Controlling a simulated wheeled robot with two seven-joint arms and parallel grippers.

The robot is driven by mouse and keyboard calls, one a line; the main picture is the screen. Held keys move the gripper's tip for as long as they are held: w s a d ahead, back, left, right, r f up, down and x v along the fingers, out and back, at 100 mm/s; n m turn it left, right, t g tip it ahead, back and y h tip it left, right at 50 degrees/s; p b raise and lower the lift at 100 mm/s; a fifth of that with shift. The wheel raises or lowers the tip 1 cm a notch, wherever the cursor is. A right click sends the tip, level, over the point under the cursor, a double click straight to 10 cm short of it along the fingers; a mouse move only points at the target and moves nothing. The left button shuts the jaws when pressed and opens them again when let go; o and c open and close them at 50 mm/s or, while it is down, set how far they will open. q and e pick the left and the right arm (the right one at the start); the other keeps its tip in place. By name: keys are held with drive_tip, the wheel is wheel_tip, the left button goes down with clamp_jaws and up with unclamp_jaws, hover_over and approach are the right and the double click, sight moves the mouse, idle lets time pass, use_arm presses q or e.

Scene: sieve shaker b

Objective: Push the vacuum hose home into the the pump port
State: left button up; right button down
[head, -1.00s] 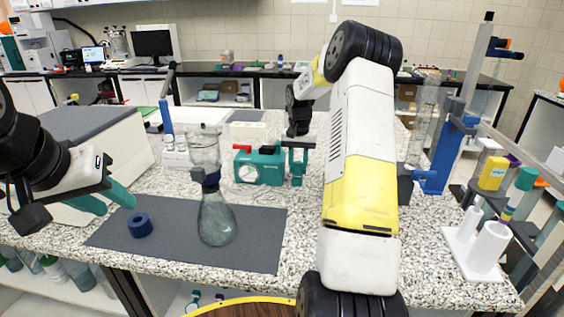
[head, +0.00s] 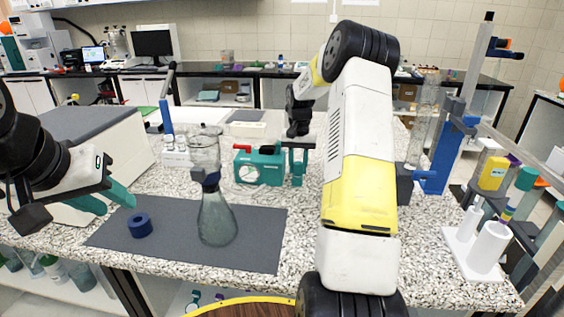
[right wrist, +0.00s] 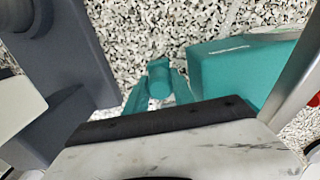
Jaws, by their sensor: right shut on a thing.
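The teal pump (head: 259,168) with a round gauge and a red knob stands on the speckled bench; its body also shows in the right wrist view (right wrist: 232,68). My right gripper (head: 298,178) is beside the pump on its right, pointing down. Its teal fingers (right wrist: 160,88) are closed together on something small, which they mostly hide. I cannot make out the hose's run or the pump port clearly, nor whether they touch. My left gripper (head: 106,200) is open and empty at the left, above the bench near the blue ring.
A glass flask (head: 217,218) with a funnel on top stands on the grey mat (head: 262,240), left of my right arm. A blue ring (head: 140,225) lies on the mat. A white holder (head: 485,250) and a blue stand (head: 440,155) are at the right.

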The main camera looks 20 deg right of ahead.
sight(298, 163)
drive_tip(key=shift+f, duration=0.3)
drive_tip(key=c, duration=1)
unclamp_jaws()
wheel_tip(298, 163, up, 8)
drive_tip(key=shift+f, duration=0.1)
